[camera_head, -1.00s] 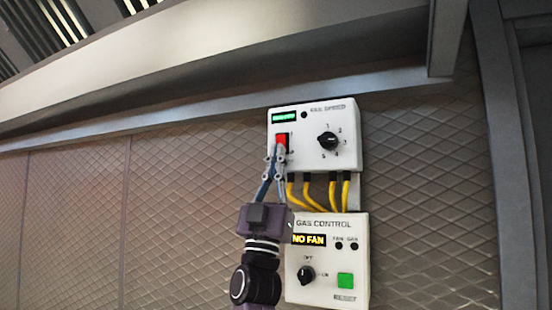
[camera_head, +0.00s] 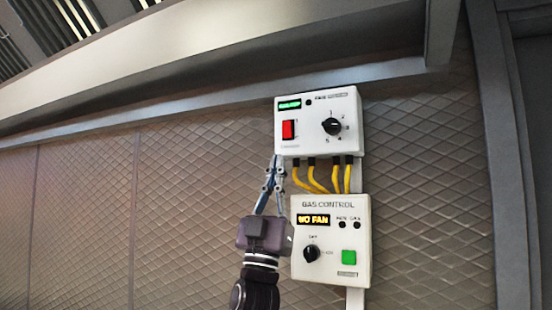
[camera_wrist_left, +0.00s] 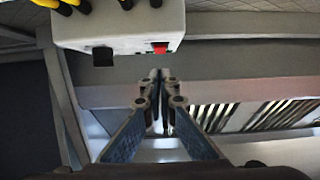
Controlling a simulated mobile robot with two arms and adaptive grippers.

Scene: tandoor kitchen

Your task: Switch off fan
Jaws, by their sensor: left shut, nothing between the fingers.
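The fan speed box (camera_head: 312,142) is a white box on the wall in the head view. It has a red rocker switch (camera_head: 288,130), a green lit display (camera_head: 289,105) and a black numbered knob (camera_head: 332,126). The box also shows at the top of the left wrist view (camera_wrist_left: 125,22), with the red switch (camera_wrist_left: 160,47) on its face. My left gripper (camera_head: 278,160) is shut and empty, its tips just below the box's lower left corner, apart from the switch. It also shows in the left wrist view (camera_wrist_left: 159,75). My right gripper is not in view.
Below hangs the gas control box (camera_head: 330,268), with a yellow "NO FAN" display (camera_head: 313,219), a black knob (camera_head: 311,253) and a green button (camera_head: 348,257). Yellow cables (camera_head: 311,178) run between the boxes. A metal hood edge (camera_head: 230,92) is above; the quilted wall to the left is clear.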

